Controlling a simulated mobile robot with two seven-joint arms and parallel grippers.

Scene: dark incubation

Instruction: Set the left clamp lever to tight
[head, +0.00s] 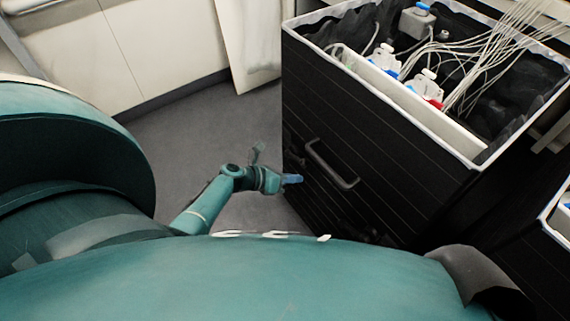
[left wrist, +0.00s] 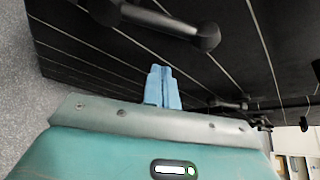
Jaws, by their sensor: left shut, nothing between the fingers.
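My left gripper (head: 291,179) is low beside the front of the black box (head: 395,150), with its blue fingers pointing right. In the left wrist view the blue fingers (left wrist: 161,88) are together with nothing between them. A dark bar handle (head: 332,166) sits on the box front, above and right of the fingers; a dark bar also shows in the left wrist view (left wrist: 165,20), apart from the fingers. I cannot tell for certain which part is the left clamp lever. Small white fittings with blue (head: 385,62) and red (head: 428,90) parts stand inside the open box top. My right gripper is not in view.
White tubes (head: 492,45) run from the fittings to the upper right. White cabinets (head: 130,50) line the upper left. Grey floor (head: 215,125) is clear between them and the box.

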